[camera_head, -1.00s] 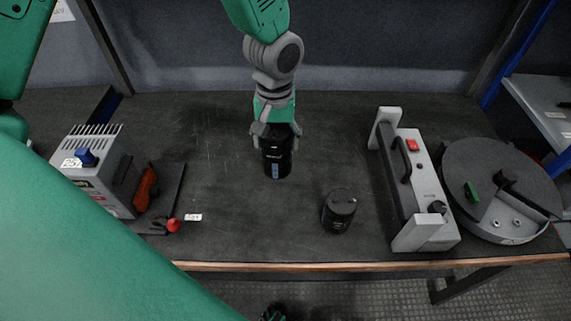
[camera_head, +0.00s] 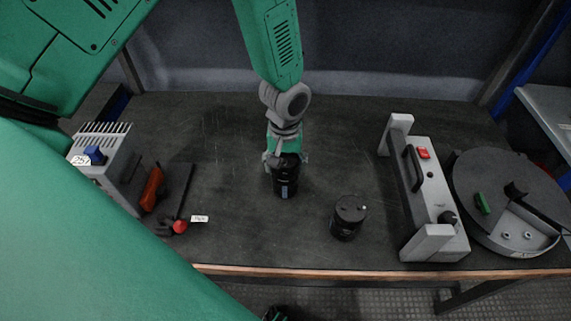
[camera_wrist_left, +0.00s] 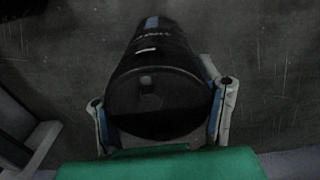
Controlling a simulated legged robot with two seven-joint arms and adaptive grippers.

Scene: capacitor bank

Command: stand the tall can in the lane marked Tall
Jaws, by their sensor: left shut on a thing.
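A tall black can (camera_head: 287,181) with a small pale blue mark is in my left gripper (camera_head: 286,160), near the middle of the bench in the head view. The fingers close around its upper part, and it looks roughly upright. The left wrist view shows the can (camera_wrist_left: 160,75) between the two fingers (camera_wrist_left: 161,118). I cannot tell whether its foot touches the bench. A shorter black can (camera_head: 348,217) stands to the right and nearer, apart from the gripper. I see no lane marked Tall. My right gripper cannot be made out.
A grey finned box with a blue knob (camera_head: 95,155) and a red-handled tool (camera_head: 152,188) are at left, with a small white label (camera_head: 200,219). A grey panel unit (camera_head: 433,190) and a round dark drum (camera_head: 510,195) are at right. The bench centre-left is clear.

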